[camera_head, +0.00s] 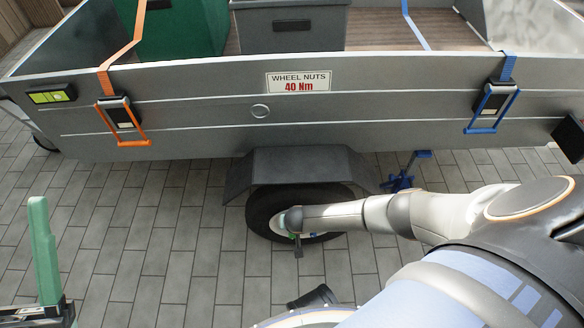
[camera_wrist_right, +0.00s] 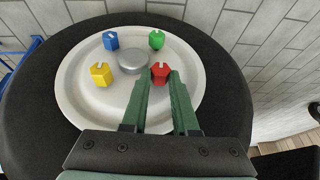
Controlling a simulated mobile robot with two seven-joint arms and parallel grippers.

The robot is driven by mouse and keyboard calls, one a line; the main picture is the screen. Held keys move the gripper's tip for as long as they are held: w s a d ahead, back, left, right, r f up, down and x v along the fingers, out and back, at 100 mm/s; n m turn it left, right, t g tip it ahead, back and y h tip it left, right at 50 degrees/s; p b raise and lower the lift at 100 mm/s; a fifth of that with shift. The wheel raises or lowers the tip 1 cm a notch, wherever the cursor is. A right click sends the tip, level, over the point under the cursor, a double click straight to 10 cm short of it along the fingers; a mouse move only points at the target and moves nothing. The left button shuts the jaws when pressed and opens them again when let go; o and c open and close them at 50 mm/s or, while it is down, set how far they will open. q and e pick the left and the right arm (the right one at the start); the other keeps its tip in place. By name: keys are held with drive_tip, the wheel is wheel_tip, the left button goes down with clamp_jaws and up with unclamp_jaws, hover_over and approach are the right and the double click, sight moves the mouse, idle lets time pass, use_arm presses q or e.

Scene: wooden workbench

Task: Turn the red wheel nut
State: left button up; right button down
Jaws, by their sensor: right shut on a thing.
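The red wheel nut (camera_wrist_right: 160,72) is on the pale wheel disc (camera_wrist_right: 82,100), at the right of the grey hub cap (camera_wrist_right: 132,61). My right gripper (camera_wrist_right: 162,80) is shut on the red nut, with its green fingertips at the nut's lower side in the wrist view. Blue (camera_wrist_right: 110,40), green (camera_wrist_right: 156,39) and yellow (camera_wrist_right: 101,74) nuts sit around the cap. In the head view my right arm reaches the trailer wheel (camera_head: 262,209) and hides much of it. My left gripper, with one green finger (camera_head: 43,250) showing, is open at the lower left, away from the wheel.
The grey trailer (camera_head: 190,103) stands above the wheel, with a sign (camera_head: 298,82) reading "WHEEL NUTS 40 Nm". A mudguard (camera_head: 292,167) covers the tyre's top. A blue jack-like part (camera_head: 402,177) stands right of the wheel. The paving left of the wheel is free.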

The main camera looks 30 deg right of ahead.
use_arm(q)
drive_tip(key=shift+r, duration=0.15)
use_arm(e)
drive_tip(key=shift+s, duration=0.1)
drive_tip(key=shift+s+d+t+y+p, duration=0.15)
drive_tip(key=shift+t+y+p, duration=0.25)
drive_tip(key=shift+y+p, duration=0.2)
drive_tip(key=shift+d+f, duration=0.1)
drive_tip(key=shift+d+f+m+t+y+b, duration=0.1)
drive_tip(key=shift+m+t+y+b, duration=0.2)
drive_tip(key=shift+t+y, duration=0.25)
drive_tip(key=shift+f+y, duration=0.1)
drive_tip(key=shift+y, duration=0.15)
use_arm(q)
wheel_tip(320, 180, down, 7)
drive_tip(key=b, duration=0.6)
drive_tip(key=shift+w+d+m+g+b, duration=0.15)
drive_tip(key=shift+d+m+g+b, duration=0.2)
drive_tip(key=shift+d, duration=0.1)
use_arm(e)
drive_tip(key=t+y, duration=0.2)
drive_tip(key=shift+s+d+m+y, duration=0.1)
drive_tip(key=shift+d+m+y, duration=0.1)
drive_tip(key=shift+m+y, duration=0.15)
